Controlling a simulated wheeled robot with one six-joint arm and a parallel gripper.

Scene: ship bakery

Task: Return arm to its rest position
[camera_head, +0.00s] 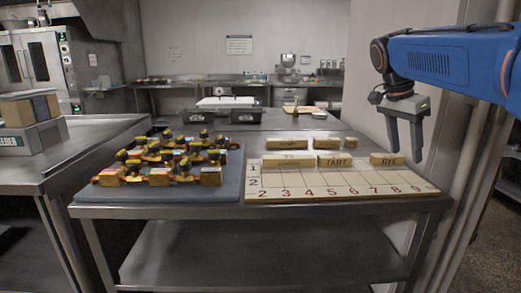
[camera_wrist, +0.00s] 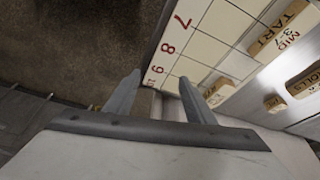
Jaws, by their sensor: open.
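My gripper (camera_head: 406,138) hangs from my blue arm at the right of the head view, fingers pointing down. It is open and empty, above and beyond the right end of the numbered board (camera_head: 330,182). In the wrist view the two fingers (camera_wrist: 160,97) stand apart, with the board's edge (camera_wrist: 152,78) and floor between and beyond them. The board lies flat on the steel table and carries a grid with numbers along its front.
Another steel table (camera_head: 90,150) stands at far left with a box (camera_head: 30,110). A grey pillar rises behind my arm.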

